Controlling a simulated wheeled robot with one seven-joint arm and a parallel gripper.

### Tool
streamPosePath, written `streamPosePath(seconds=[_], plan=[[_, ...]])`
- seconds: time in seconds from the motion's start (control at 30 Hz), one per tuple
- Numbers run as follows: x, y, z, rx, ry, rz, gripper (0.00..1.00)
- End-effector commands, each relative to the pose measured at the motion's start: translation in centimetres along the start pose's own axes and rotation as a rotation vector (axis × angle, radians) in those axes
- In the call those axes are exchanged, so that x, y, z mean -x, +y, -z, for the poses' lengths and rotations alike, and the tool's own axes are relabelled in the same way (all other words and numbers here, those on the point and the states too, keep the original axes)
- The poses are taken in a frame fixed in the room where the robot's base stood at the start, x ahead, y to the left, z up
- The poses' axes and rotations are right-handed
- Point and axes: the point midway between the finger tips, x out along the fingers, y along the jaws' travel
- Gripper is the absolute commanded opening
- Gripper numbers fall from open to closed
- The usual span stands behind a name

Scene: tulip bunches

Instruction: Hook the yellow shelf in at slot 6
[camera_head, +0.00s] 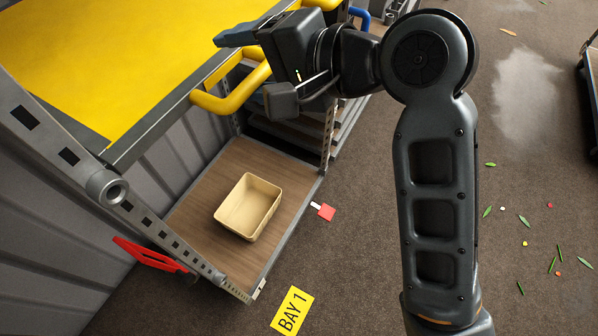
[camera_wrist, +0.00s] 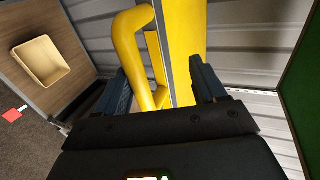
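The yellow shelf (camera_head: 75,50) with a grey edge lies at the upper left of the head view, beside an upright post (camera_head: 85,178) with several dark slots. The slot numbers cannot be read. A yellow loop handle (camera_head: 232,103) sticks out from the shelf's near edge. My gripper (camera_head: 257,68) is at this handle, its two blue-grey fingers spread apart. In the wrist view the handle (camera_wrist: 133,48) rises between the fingers, nearer the left one, and the shelf's yellow face (camera_wrist: 185,35) is behind. Whether a finger touches the handle cannot be told. The shelf's far side is out of view.
A lower wooden shelf (camera_head: 198,207) holds a beige bin (camera_head: 248,206). A red bracket (camera_head: 150,256) juts from the post. A red tag (camera_head: 326,212) hangs at the wooden shelf's edge. A yellow BAY 1 sign (camera_head: 292,311) lies on the floor.

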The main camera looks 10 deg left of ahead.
Motion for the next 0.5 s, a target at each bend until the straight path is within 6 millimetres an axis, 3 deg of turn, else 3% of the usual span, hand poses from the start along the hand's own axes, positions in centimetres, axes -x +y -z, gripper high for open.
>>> streamPosePath(seconds=[0.5], plan=[[0.48, -0.31, -0.06, 0.003, 0.0, 0.007, 0.64]])
